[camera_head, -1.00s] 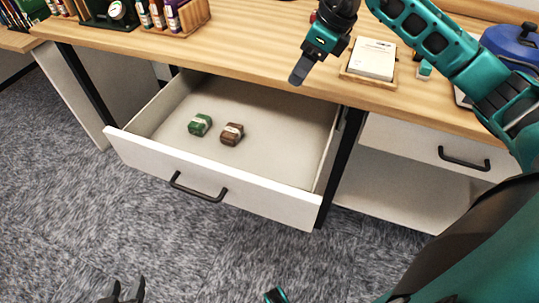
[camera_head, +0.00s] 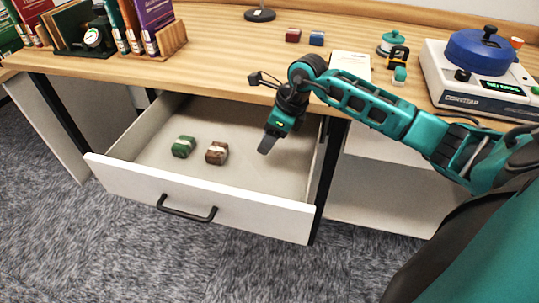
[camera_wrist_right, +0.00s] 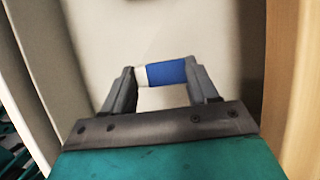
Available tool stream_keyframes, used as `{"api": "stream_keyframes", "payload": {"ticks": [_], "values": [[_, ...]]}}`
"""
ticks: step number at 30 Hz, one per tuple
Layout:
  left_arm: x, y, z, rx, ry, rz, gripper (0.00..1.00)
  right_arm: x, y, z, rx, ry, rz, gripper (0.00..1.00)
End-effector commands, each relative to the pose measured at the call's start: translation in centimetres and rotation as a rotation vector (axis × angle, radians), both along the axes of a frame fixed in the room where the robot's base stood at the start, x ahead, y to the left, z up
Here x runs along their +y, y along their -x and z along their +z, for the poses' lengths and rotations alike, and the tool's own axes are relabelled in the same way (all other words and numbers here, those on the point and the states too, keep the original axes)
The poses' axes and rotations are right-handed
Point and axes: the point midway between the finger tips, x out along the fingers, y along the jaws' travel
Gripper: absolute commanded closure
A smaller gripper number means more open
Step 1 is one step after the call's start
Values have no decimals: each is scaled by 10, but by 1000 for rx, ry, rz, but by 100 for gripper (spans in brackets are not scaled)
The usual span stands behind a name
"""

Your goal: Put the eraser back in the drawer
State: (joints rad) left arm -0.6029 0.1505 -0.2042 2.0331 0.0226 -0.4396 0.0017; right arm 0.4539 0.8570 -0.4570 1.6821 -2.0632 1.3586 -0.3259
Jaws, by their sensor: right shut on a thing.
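My right gripper (camera_head: 266,146) reaches down over the right part of the open drawer (camera_head: 255,212). In the right wrist view its two fingers (camera_wrist_right: 160,78) are shut on the blue and white eraser (camera_wrist_right: 166,72), with the pale drawer floor behind it. In the head view the eraser is hidden by the gripper. Its height above the floor is hard to tell. A green wrapped block (camera_head: 184,147) and a brown wrapped block (camera_head: 217,153) lie on the drawer floor, left of the gripper. My left gripper is out of view.
The wooden desktop (camera_head: 215,55) overhangs the back of the drawer. On it are a red block (camera_head: 293,35), a blue block (camera_head: 317,39), a notepad (camera_head: 350,66), a blue-topped device (camera_head: 485,52) and books (camera_head: 155,25). The drawer floor right of the brown block is clear.

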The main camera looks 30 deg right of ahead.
Motion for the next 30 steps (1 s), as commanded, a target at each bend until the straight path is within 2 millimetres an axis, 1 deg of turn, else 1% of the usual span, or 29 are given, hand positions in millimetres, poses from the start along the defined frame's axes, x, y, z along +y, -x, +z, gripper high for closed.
{"api": "stream_keyframes", "payload": {"ticks": [1,8,15,17,23,27,28,30], "values": [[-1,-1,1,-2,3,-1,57,0,0,-9,1,-1,-2,66],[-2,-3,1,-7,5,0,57,0,0,-25,-1,-1,-1,66],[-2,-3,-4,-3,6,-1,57,0,0,-59,0,-1,-2,66],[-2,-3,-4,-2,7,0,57,-1,0,-62,-2,0,-2,66],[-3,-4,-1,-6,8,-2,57,-1,-1,-61,-2,1,-1,66],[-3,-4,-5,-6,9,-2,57,-1,0,-65,-1,1,-1,66],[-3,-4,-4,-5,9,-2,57,0,0,-65,-1,1,-1,40],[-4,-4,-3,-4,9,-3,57,0,0,-64,-1,1,-1,33]]}}
